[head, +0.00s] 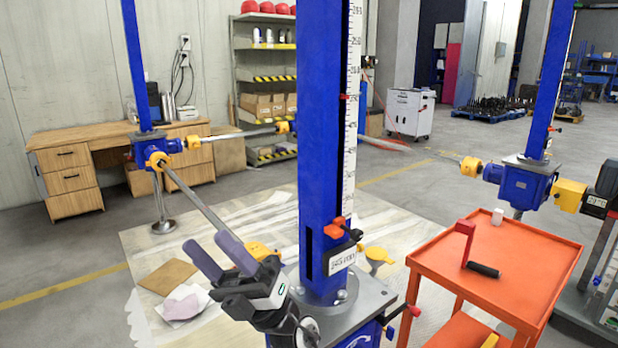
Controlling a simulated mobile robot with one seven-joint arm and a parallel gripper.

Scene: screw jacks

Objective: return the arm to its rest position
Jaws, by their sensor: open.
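My gripper (220,256) shows in the head view at the lower middle, left of the near blue column. Its two purple-grey fingers are spread apart and point up and left, with nothing between them. My arm comes up from the bottom edge, in front of the near column's base plate. The near blue screw jack column (322,130) stands upright with a white measuring scale (352,100) on its right side. A red hand crank (466,243) with a black handle lies on the orange cart (545,252), apart from my gripper.
A drive shaft (195,198) runs behind my gripper to the far-left jack gearbox (155,150). Another jack gearbox (520,184) stands at the right. A wooden desk (65,160) and a shelf (262,90) stand at the back. Cardboard and cloth (184,303) lie on the floor mat.

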